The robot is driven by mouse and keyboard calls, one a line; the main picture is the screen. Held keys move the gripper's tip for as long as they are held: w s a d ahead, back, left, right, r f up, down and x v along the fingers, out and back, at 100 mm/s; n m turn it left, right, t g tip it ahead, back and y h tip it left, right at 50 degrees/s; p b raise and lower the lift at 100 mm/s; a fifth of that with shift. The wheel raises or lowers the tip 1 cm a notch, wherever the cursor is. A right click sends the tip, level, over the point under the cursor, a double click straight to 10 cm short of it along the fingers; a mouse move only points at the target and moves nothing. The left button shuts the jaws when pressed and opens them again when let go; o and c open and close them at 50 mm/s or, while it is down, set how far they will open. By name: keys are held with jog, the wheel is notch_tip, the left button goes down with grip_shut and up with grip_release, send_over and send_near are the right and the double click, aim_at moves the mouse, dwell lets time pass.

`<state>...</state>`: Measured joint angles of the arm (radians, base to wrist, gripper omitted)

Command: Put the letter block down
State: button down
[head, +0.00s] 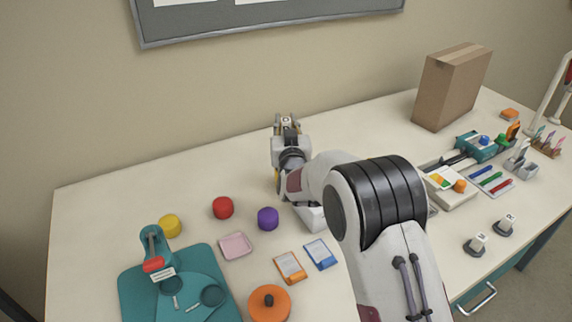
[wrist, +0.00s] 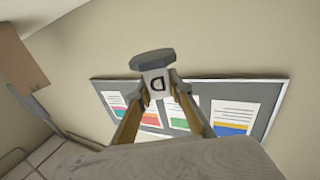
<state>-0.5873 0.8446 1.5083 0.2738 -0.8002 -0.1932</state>
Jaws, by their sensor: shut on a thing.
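In the head view my gripper (head: 286,122) is at the back of the table near the wall, raised and partly hidden by my arm. The block shows there only as a small pale patch. Two similar white blocks on grey bases, one (head: 478,243) and another (head: 507,223), stand at the table's right front.
A cardboard box (head: 450,88) stands at the back right. Red (head: 222,208), purple (head: 268,219) and yellow (head: 170,225) cylinders, a pink tray (head: 236,246) and a teal board (head: 135,297) lie left. Bare tabletop (head: 110,205) shows at the back left.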

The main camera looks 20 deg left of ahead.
jog(key=shift+f, duration=3.05)
jog(key=shift+f, duration=1.85)
jog(key=shift+f, duration=0.1)
jog(key=c, duration=1.8)
grip_release()
jog(key=shift+f, duration=0.15)
jog(key=shift+c, duration=0.2)
jog(key=v, duration=1.2)
